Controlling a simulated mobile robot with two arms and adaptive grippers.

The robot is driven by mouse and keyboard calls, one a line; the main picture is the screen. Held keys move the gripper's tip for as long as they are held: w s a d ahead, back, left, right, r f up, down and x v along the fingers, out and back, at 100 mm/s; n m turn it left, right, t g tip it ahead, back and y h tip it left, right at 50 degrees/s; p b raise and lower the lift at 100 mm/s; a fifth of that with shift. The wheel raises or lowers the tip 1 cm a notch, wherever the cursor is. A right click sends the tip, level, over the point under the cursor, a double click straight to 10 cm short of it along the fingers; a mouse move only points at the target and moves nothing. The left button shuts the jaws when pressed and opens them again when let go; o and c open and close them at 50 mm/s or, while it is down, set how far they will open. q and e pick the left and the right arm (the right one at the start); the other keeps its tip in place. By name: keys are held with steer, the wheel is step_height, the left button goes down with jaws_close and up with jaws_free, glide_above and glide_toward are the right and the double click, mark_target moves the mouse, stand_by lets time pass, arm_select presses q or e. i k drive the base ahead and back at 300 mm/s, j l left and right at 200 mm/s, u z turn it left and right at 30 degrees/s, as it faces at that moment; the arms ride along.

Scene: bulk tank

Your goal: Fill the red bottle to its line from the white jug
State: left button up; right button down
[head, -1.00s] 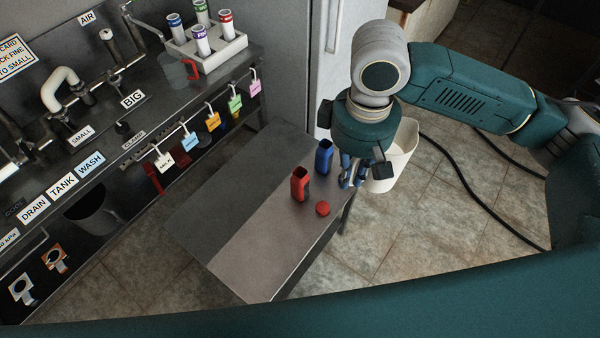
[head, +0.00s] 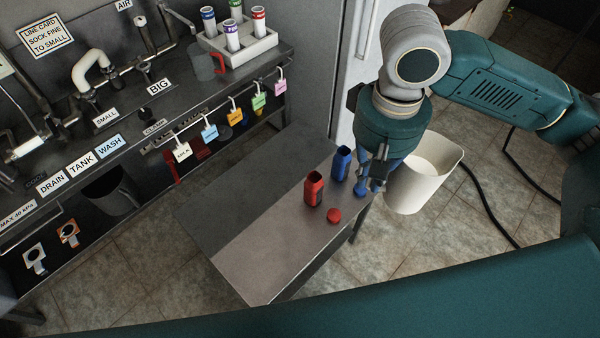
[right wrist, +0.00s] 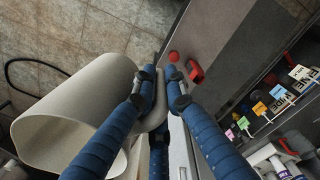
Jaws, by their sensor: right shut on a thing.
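The red bottle (head: 314,190) stands upright and open on the steel table, its red cap (head: 334,215) lying beside it. Both also show in the right wrist view, the bottle (right wrist: 194,72) and the cap (right wrist: 173,57). My right gripper (head: 377,172) is to the right of the bottle, at the table's right edge. In the right wrist view its blue fingers (right wrist: 158,88) are shut on the handle of the white jug (right wrist: 62,112). The jug (head: 416,182) hangs beyond the table edge, apart from the bottle. Its contents and the bottle's line cannot be made out. My left gripper is out of view.
A blue bottle (head: 342,163) stands behind the red one, a blue cap (head: 359,191) near my right gripper. The table's (head: 255,250) left and front parts are clear. A labelled bench (head: 130,130) with a tube rack (head: 262,46) and a red-handled clear jug (head: 204,66) runs along the left.

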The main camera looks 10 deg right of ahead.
mark_target(314, 184)
steer(key=i+l+u, duration=0.1)
steer(key=l+u, duration=0.15)
steer(key=u, duration=0.2)
steer(key=l+u, duration=0.3)
steer(key=u, duration=0.15)
steer(key=i+l+u, duration=0.1)
steer(key=l+u, duration=0.25)
steer(key=u, duration=0.15)
